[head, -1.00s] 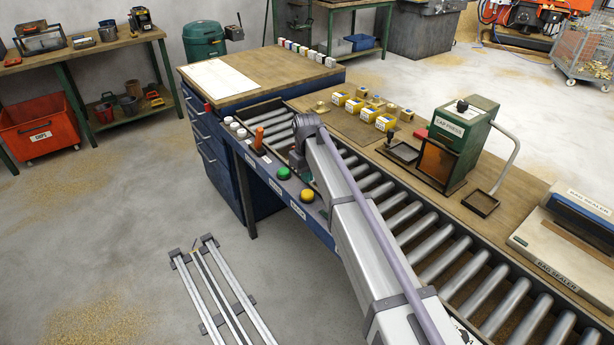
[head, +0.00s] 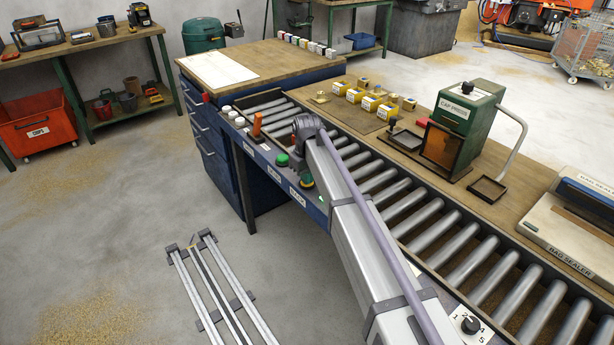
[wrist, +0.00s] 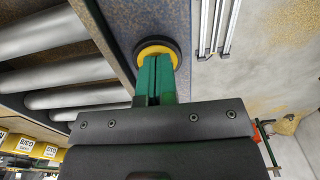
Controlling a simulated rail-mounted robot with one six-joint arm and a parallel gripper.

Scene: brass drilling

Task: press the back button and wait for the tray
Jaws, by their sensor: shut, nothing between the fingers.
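The yellow button (wrist: 155,49) has a black collar and shows in the wrist view just beyond my fingertips. My gripper (wrist: 157,62) is shut and empty, its green fingers together and pointing at the button, overlapping its face. Whether they touch it or press it in, I cannot tell. In the head view my gripper (head: 307,182) is over the button's place on the blue front rail and mostly hides it. The green button (head: 282,160) sits to its left. No tray shows on the visible rollers (head: 410,219); my arm hides part of them.
An orange lever (head: 257,127) and white knobs (head: 233,115) stand farther along the rail. The green cap press (head: 465,118), small dark trays (head: 487,190) and yellow boxes (head: 372,101) are on the bench behind the rollers. The floor in front is open around metal rails (head: 210,280).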

